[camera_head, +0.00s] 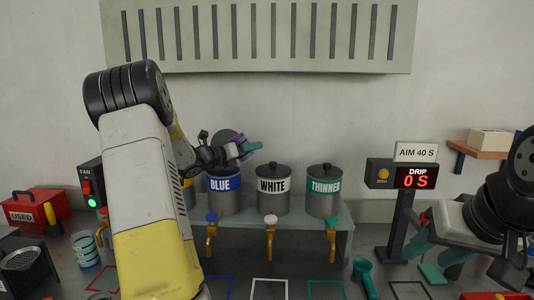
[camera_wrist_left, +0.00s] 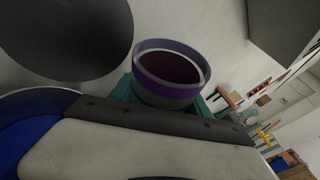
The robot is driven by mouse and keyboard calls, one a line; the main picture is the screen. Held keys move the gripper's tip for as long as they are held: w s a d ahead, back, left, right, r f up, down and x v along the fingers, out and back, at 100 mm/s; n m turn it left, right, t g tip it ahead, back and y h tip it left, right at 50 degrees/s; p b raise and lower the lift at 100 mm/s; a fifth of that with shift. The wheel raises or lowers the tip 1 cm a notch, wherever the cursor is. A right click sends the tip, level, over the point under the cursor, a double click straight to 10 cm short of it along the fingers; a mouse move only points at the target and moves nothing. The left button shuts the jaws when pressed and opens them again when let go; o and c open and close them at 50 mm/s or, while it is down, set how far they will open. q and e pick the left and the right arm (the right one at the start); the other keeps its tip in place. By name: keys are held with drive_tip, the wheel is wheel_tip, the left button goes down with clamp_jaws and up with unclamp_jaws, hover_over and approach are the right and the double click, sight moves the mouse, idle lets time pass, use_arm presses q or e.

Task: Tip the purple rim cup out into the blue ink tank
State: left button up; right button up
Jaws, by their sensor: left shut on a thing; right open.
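My left gripper (camera_head: 243,148) is shut on the purple rim cup (camera_head: 238,140), above the blue ink tank (camera_head: 224,197). In the head view the gripper mostly hides the cup. In the left wrist view the purple rim cup (camera_wrist_left: 170,75) shows its purple band, grey rim and dark reddish inside, with teal fingertips around it. I cannot tell its exact tilt or whether anything is pouring. A dark disc, seemingly the tank's lid (camera_head: 226,135), stands raised behind the gripper. My right gripper (camera_head: 437,252) is open at the lower right, low over the table.
The white tank (camera_head: 273,196) and thinner tank (camera_head: 324,196) stand to the right, lids on. Taps (camera_head: 270,240) hang in front. A drip display (camera_head: 416,178) reads 0 S. A red used box (camera_head: 36,212) and stacked cups (camera_head: 85,248) are at the left.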

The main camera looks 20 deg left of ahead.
sight(242, 134)
use_arm(q)
drive_tip(key=shift+a+r+n+t, duration=0.1)
drive_tip(key=shift+r+n+t, duration=0.2)
drive_tip(key=shift+r+n, duration=0.25)
drive_tip(key=r+n, duration=0.1)
drive_tip(key=r+n+t, duration=0.1)
drive_tip(key=n, duration=0.1)
drive_tip(key=shift+d+t+h, duration=0.25)
drive_tip(key=shift+t+h, duration=0.05)
drive_tip(key=shift+r+n+t, duration=0.6)
drive_tip(key=shift+r+n, duration=0.05)
drive_tip(key=shift+n, duration=0.3)
drive_tip(key=shift+a+r+n, duration=0.1)
drive_tip(key=shift+r+n, duration=0.05)
drive_tip(key=shift+n, duration=0.15)
drive_tip(key=shift+r+t, duration=0.1)
drive_tip(key=shift+t, duration=0.2)
drive_tip(key=shift+a+r+n+t, duration=0.1)
drive_tip(key=shift+r+n+t, duration=0.35)
drive_tip(key=shift+n, duration=0.65)
drive_tip(key=shift+r+y, duration=0.1)
drive_tip(key=shift+y, duration=0.3)
idle(1.1)
drive_tip(key=shift+a+r+n, duration=0.1)
drive_tip(key=shift+n, duration=0.3)
drive_tip(key=shift+a+r+n+t+y, duration=0.15)
drive_tip(key=shift+r+n+t+y, duration=0.25)
drive_tip(key=shift+n, duration=0.3)
